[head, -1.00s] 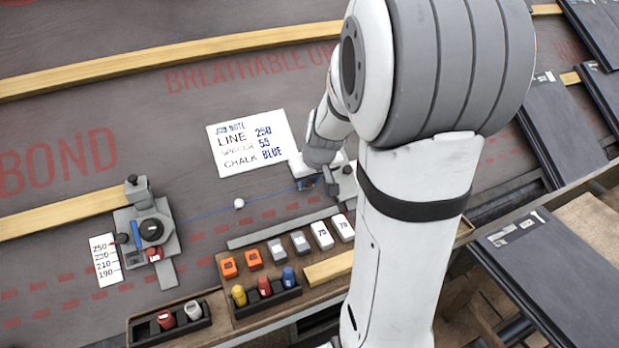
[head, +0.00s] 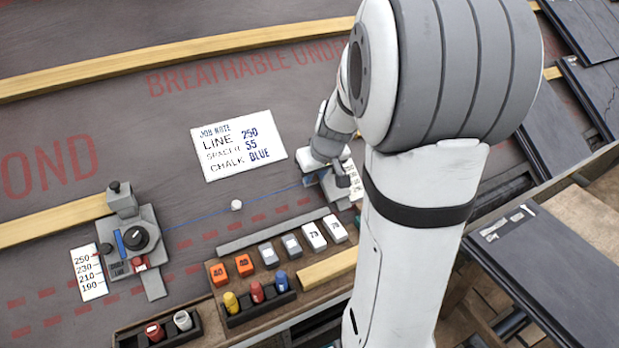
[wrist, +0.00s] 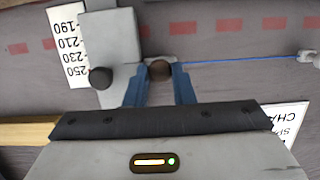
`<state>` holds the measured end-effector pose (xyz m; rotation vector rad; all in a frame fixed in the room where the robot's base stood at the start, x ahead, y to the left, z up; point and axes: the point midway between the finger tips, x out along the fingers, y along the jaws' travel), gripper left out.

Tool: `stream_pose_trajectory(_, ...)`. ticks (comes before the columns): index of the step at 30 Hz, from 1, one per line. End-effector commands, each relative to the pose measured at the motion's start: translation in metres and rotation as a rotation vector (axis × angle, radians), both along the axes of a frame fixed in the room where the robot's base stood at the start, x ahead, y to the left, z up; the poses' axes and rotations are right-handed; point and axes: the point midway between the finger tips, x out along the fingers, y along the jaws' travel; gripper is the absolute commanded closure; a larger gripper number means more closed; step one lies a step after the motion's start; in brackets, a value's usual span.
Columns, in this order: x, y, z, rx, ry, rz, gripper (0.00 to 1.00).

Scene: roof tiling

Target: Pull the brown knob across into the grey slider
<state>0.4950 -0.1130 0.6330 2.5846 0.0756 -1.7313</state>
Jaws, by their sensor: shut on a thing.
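The brown knob (wrist: 159,69) is between the two blue fingers of my gripper (wrist: 160,88) in the wrist view. The fingers are shut on it. The blue line (wrist: 240,60) runs from it to the right. The grey slider (wrist: 112,35) with its dark round knob (wrist: 101,78) lies just left of the brown knob, very close to it. I cannot tell whether they touch. In the head view the slider (head: 341,192) shows at the line's right end, partly covered by my gripper (head: 312,180). The brown knob is hidden there.
A grey chalk-line block (head: 135,240) stands at the line's left end, beside a number card (head: 88,272). A white bead (head: 237,205) sits by the line. The job note (head: 238,147) lies behind it. A tray of spacers and chalks (head: 262,285) is in front.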

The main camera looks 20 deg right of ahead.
Motion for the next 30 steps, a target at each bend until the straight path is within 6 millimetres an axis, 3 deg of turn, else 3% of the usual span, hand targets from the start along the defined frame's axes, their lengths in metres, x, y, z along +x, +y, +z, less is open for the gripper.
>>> stream_pose_trajectory(6,0.001,-0.003,0.001,-0.010,-0.006,0.000,1.00)
stream_pose_trajectory(7,0.001,-0.003,0.001,-0.011,-0.006,0.001,0.75)
stream_pose_trajectory(14,0.002,0.001,0.001,-0.008,-0.004,0.007,0.56)
stream_pose_trajectory(23,0.000,0.003,0.005,-0.007,-0.003,0.011,0.56)
stream_pose_trajectory(30,-0.013,0.002,0.042,-0.007,-0.006,0.010,0.56)
